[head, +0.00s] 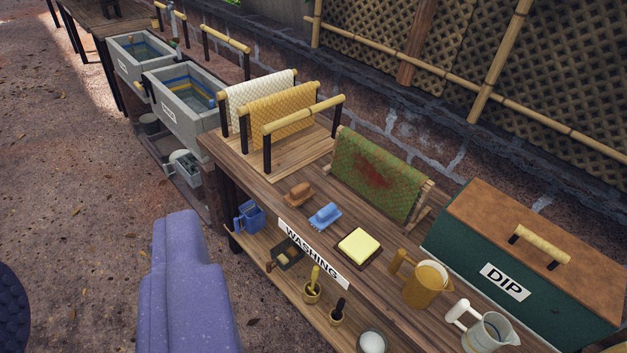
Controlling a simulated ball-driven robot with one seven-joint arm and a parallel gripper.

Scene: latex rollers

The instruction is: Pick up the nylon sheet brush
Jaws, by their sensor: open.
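A small blue brush with pale blue bristles (325,216) lies on the wooden bench top (243,165), near its front edge above the WASHING label. Its look fits the nylon sheet brush. A brown brush (299,194) lies just behind and left of it, a little apart. A yellow sponge-like block on a dark tray (359,248) is to its right. No gripper fingers show in this view; only a purple part of my own body is in the lower left, apart from the bench.
A green DIP box (520,275) and jugs (425,284) stand at the right. A green mottled sheet on a rack (378,172) stands behind the brushes, with pale sheets on rails (281,115) farther left. Under the top, a lower shelf (277,259) holds small tools. Open ground lies left.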

